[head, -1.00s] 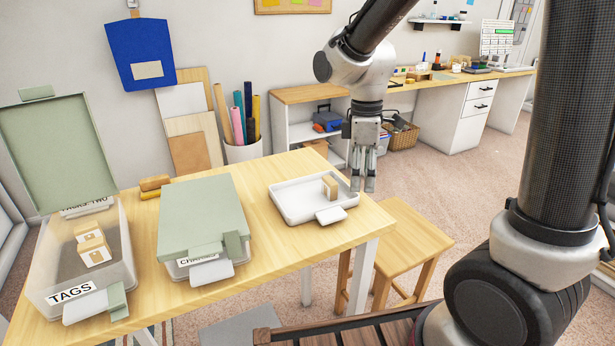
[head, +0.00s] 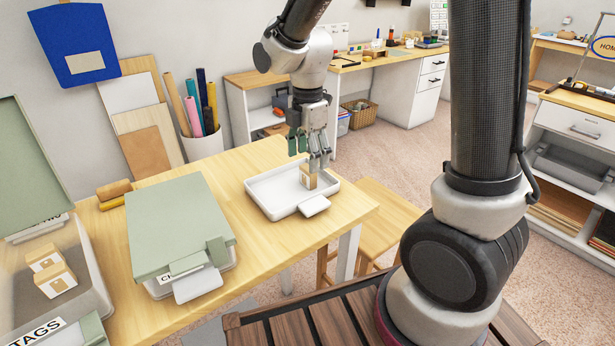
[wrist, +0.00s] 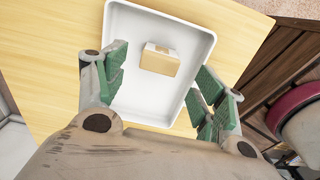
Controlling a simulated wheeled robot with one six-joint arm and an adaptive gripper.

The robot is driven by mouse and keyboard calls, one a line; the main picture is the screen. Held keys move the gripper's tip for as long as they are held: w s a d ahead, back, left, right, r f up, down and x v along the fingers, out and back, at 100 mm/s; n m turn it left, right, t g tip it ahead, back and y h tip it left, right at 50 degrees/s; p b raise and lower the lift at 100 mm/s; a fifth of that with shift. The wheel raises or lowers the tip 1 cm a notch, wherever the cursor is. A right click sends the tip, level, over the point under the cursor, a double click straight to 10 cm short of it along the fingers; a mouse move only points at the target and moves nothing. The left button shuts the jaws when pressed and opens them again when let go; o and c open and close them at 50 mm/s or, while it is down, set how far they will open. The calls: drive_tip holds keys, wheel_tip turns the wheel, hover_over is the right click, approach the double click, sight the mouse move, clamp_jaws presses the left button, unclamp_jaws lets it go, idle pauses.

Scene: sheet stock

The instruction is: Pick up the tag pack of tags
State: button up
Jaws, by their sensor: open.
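A small tan box-shaped pack (head: 307,177) with a pale label stands in a white tray (head: 265,203) on the table. The pack also shows in the wrist view (wrist: 160,60), ahead of the fingers and between their lines. My gripper (head: 318,160) is open, above the tray by the pack; the wrist view shows its green-padded fingers (wrist: 158,90) spread with nothing between them. Two similar tan packs (head: 55,280) sit in the clear open bin labelled TAGS (head: 95,270) at the left. I cannot read any writing on the pack in the tray.
A closed bin with a green lid (head: 175,225) stands on the table (head: 300,240) between the TAGS bin and the tray. A wooden stool (head: 385,215) is beside the table. Bare tabletop lies around the tray.

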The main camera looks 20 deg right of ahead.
sight(308, 177)
wheel_tip(308, 177, down, 5)
drive_tip(key=shift+r, duration=0.1)
drive_tip(key=shift+c, duration=0.2)
drive_tip(key=shift+w, duration=0.1)
drive_tip(key=c, duration=0.9)
